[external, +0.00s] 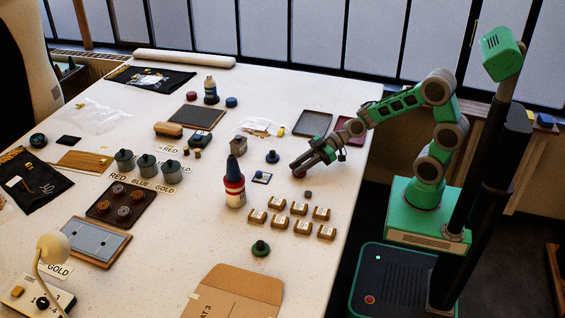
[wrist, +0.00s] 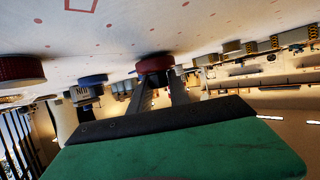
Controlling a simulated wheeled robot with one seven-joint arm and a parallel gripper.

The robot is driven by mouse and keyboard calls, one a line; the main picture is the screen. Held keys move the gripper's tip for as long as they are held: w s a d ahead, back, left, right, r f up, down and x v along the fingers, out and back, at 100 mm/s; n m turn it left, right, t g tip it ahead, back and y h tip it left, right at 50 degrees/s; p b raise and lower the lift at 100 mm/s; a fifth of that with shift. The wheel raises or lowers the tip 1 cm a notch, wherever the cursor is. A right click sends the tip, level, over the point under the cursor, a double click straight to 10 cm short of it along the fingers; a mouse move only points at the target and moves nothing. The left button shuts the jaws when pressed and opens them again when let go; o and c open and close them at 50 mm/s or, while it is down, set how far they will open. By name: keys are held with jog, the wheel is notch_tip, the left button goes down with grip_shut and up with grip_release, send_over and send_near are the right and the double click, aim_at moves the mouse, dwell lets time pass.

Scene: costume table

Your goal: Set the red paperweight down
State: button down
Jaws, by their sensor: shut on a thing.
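The red paperweight (wrist: 155,64) is a small round dark-red piece between the fingertips of my gripper (wrist: 160,90) in the wrist view. The fingers are shut on it. In the external view my gripper (external: 306,165) reaches low over the right part of the white table (external: 345,200), and a bit of the red paperweight (external: 298,172) shows at its tips. The wrist view is upside down, and the paperweight appears at or very close to the table surface. I cannot tell whether it touches.
Several labelled wooden blocks (external: 298,208) stand in front of my gripper. A red and blue bottle (external: 235,185) stands to its left, near a dark knob (external: 272,157) and a small tile (external: 261,177). A dark tray (external: 313,123) lies behind. Bare table lies around the gripper tips.

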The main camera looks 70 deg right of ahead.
jog(key=shift+f, duration=0.1)
jog(key=c, duration=1.7)
grip_release()
jog(key=shift+f, duration=0.2)
jog(key=o, duration=0.5)
jog(key=shift+r, duration=0.1)
jog(key=shift+s+d+r, duration=0.1)
jog(key=shift+r, duration=0.05)
jog(key=v, duration=1.2)
